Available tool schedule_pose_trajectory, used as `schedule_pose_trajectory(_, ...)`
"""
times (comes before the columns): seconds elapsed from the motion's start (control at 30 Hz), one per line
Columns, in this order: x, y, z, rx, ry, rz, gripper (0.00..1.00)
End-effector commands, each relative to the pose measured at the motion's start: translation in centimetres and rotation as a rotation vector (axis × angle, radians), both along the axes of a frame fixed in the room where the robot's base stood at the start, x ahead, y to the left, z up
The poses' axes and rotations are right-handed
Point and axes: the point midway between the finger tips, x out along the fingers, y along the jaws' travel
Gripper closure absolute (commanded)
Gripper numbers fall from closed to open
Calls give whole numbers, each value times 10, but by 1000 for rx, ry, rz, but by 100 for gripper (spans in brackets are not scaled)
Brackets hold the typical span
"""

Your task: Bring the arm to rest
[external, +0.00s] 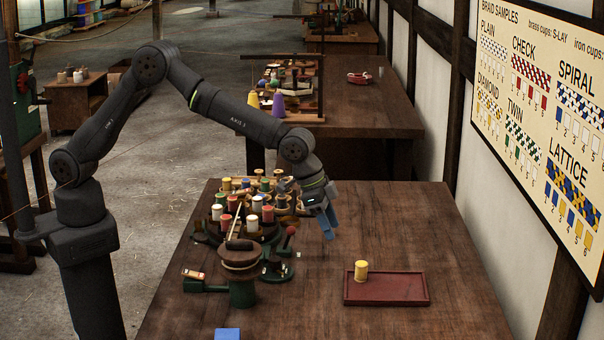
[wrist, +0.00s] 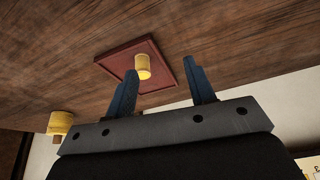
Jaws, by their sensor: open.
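My gripper (external: 328,224) hangs above the wooden table (external: 400,225), to the right of the braiding machine with its spools. Its two blue fingers stand apart in the wrist view (wrist: 165,90), and nothing is between them. In the external view the gripper is well clear of the red tray (external: 405,303) to its lower right. A yellow spool (external: 361,271) stands upright at the tray's left end. In the wrist view the tray (wrist: 112,66) and the yellow spool (wrist: 142,66) show beyond the fingers.
The braiding machine (external: 241,285) carries several red, white, yellow and green spools (external: 267,214) close to the left of my gripper. A blue block (external: 228,334) lies at the near edge. The table's right side is clear. A yellow object (wrist: 60,122) shows at left in the wrist view.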

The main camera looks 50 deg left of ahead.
Motion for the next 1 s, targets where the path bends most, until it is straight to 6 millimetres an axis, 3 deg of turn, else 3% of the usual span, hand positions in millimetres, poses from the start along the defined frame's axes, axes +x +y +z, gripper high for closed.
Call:
schedule_pose_trajectory(0.57,97,17,-60,1,0,2,50)
schedule_pose_trajectory(0.8,98,17,-85,2,1,0,50)
schedule_pose_trajectory(1.0,98,17,-90,0,0,0,50)
